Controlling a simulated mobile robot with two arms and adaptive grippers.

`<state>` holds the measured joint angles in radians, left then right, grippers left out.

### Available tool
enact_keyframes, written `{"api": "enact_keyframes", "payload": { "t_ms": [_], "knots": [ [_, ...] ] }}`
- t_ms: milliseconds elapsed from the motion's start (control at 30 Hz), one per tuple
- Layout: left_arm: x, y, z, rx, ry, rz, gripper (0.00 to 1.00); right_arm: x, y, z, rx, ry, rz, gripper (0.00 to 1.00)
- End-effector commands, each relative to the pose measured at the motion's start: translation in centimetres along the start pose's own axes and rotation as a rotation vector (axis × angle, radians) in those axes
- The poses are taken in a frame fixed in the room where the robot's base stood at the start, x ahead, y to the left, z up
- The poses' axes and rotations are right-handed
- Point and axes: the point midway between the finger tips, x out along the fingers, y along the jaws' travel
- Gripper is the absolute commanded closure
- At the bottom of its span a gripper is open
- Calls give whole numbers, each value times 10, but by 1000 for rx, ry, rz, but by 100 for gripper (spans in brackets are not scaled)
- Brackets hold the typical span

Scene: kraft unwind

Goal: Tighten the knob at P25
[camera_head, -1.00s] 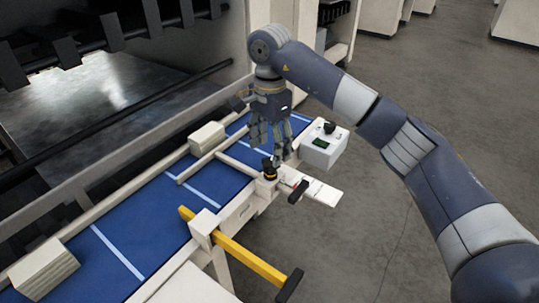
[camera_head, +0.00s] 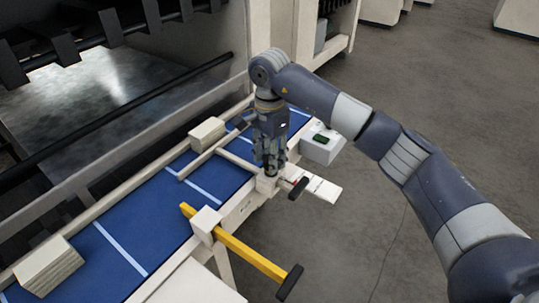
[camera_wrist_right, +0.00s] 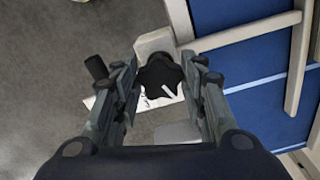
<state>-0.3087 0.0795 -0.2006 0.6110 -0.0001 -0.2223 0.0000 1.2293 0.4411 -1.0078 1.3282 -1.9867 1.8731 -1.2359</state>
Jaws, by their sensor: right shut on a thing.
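A black lobed knob (camera_wrist_right: 160,78) with a white mark on it sits on a cream block (camera_wrist_right: 152,42) at the edge of the blue table. The right wrist view shows it between the two fingers of my right gripper (camera_wrist_right: 164,88). In the head view my right gripper (camera_head: 269,168) points down over the cream block and hides the knob. It is shut on the knob. The P25 label cannot be read. My left gripper is not in view.
A white plate (camera_head: 324,190) and a black handle (camera_head: 298,188) stick out beside the block. A grey box with a green display (camera_head: 321,147) stands behind. A yellow bar (camera_head: 246,250) juts out in front. Cream blocks (camera_head: 207,133) lie on the blue table (camera_head: 110,240).

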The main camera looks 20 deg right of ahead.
Motion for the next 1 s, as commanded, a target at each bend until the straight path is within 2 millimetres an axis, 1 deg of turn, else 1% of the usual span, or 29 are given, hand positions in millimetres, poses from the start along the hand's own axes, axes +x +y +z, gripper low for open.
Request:
{"api": "enact_keyframes", "payload": {
  "t_ms": [300, 467, 700, 1000],
  "knots": [
    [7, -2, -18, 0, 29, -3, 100, 1, 0, 0, 59, 1, 0, 85],
    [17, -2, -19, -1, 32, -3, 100, 2, -1, -1, 154, 2, -2, 85],
    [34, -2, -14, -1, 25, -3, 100, 2, -3, -1, 365, 2, -4, 85],
    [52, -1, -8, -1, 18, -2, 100, 0, -4, -2, 651, 0, -5, 85]
  ]
}}
